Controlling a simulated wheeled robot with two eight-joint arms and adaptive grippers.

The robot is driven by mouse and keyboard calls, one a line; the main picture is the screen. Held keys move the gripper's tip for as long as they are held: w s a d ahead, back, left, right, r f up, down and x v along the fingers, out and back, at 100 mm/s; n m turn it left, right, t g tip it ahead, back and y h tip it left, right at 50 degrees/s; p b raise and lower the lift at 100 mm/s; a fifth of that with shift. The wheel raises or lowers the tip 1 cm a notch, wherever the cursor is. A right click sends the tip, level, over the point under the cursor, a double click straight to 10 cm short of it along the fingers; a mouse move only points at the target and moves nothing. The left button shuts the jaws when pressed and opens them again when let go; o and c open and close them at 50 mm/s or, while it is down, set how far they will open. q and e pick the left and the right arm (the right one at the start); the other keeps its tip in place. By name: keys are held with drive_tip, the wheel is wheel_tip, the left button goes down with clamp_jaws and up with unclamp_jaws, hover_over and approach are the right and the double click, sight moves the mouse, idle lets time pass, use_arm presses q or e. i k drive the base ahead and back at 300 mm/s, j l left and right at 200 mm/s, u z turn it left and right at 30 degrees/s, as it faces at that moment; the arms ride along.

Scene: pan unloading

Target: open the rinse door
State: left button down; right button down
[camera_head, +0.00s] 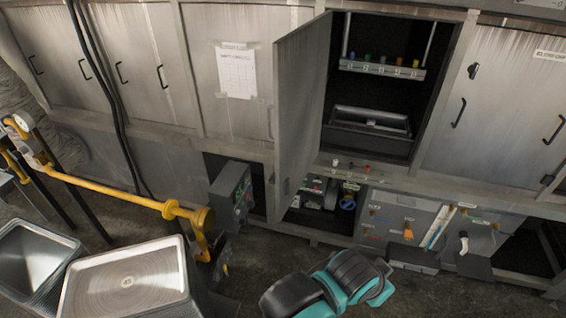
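A tall grey metal door (302,103) stands swung open from the middle of the cabinet wall. Its dark compartment shows a row of coloured knobs (382,66) and a metal basin (371,121). Several other doors are shut, among them one at the right (504,95) with a black handle, a black latch and a small label too small to read. I cannot tell from the labels which door is the rinse door. Part of my teal and black arm (343,281) shows at the bottom. Neither of my grippers is in view.
Two metal bins (131,278) (30,258) stand at the lower left. A yellow pipe (112,192) runs above the floor there. A control box (231,194) juts out left of the open door. Lower panels with tools (408,230) line the right. A strip of floor lies in front.

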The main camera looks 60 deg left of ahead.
sight(300, 61)
drive_tip(key=l+u, duration=0.1)
drive_tip(key=u, duration=0.35)
drive_tip(key=k+l+u, duration=0.1)
drive_tip(key=u, duration=0.35)
